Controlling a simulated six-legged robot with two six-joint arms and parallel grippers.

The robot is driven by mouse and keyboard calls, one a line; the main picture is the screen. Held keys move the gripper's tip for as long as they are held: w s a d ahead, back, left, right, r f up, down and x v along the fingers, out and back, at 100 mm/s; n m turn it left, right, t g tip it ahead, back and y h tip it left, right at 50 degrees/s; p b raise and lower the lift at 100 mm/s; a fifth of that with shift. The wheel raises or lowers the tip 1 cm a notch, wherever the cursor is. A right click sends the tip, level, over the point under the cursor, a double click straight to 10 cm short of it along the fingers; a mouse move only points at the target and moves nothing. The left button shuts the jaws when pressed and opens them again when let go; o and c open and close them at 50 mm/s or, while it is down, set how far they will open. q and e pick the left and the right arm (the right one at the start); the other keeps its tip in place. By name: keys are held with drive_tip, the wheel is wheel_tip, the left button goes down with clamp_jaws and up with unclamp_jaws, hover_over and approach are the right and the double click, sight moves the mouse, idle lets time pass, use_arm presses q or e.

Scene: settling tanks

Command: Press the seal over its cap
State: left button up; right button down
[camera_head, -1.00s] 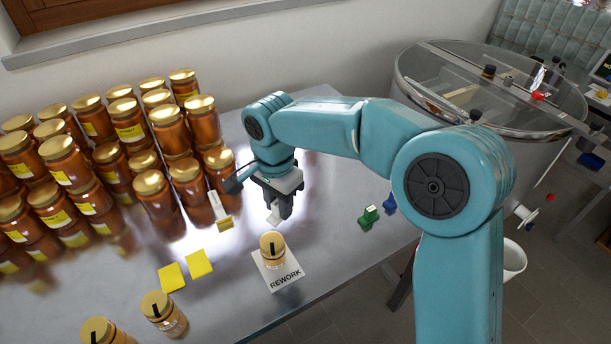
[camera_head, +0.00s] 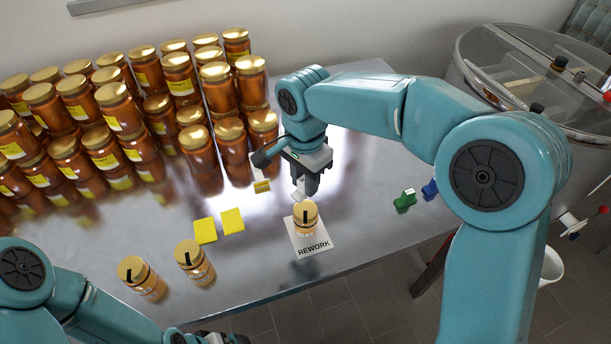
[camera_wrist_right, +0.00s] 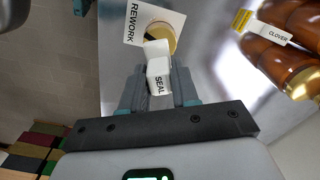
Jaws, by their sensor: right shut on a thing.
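A jar (camera_head: 306,222) with a gold cap (camera_head: 305,211) stands upright on the white REWORK card (camera_head: 322,247). The cap bears a dark stripe. My right gripper (camera_head: 303,190) is just above and behind the jar in the head view. In the right wrist view it is shut on the white seal (camera_wrist_right: 158,73), a folded piece marked SEAL. There the seal's far end overlaps the cap (camera_wrist_right: 162,35); I cannot tell whether they touch. My left gripper (camera_head: 212,339) is barely in view at the bottom edge, and its fingers are hidden.
Two more striped-cap jars (camera_head: 194,262) (camera_head: 141,276) stand front left. Two yellow cards (camera_head: 205,231) (camera_head: 232,221) lie behind them. Many honey jars (camera_head: 120,112) crowd the back left. Green (camera_head: 405,200) and blue (camera_head: 430,188) pieces lie to the right. A steel tank (camera_head: 535,85) stands beyond.

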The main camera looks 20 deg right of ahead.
wheel_tip(320, 180, down, 6)
drive_tip(key=b, duration=0.4)
drive_tip(key=shift+d, duration=0.1)
use_arm(q)
wheel_tip(320, 180, down, 5)
drive_tip(key=shift+r, duration=0.15)
drive_tip(key=shift+r, duration=0.15)
use_arm(e)
drive_tip(key=shift+n, duration=0.3)
use_arm(q)
drive_tip(key=shift+f, duration=0.25)
use_arm(e)
drive_tip(key=shift+f, duration=0.35)
idle(0.8)
drive_tip(key=shift+r, duration=0.1)
drive_tip(key=shift+r+p, duration=2.3)
drive_tip(key=shift+r, duration=0.7)
use_arm(q)
wheel_tip(320, 180, up, 5)
drive_tip(key=shift+f, duration=0.1)
use_arm(e)
drive_tip(key=shift+f, duration=0.1)
